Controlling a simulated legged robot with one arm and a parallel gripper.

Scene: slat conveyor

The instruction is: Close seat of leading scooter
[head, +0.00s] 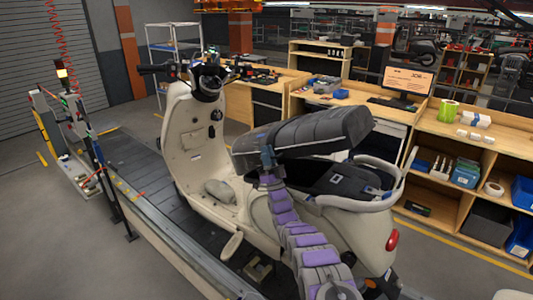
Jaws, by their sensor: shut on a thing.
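A cream scooter (278,222) stands upright on the slat conveyor, its front toward the far left. Its dark grey seat (320,132) is raised at a shallow slant above the body, and the dark storage opening (340,178) shows below it. My gripper (266,158) is at the seat's front left end, shut on the seat's edge. The fingertips are small and partly hidden against the seat. My purple and grey arm reaches up to it from the bottom of the picture, in front of the scooter's side.
The slat conveyor (130,160) runs from far left to the bottom, with posts and a signal light (62,73) along its left side. Wooden benches (465,135) with a monitor (409,80) and bins stand behind the scooter. Open floor lies at lower left.

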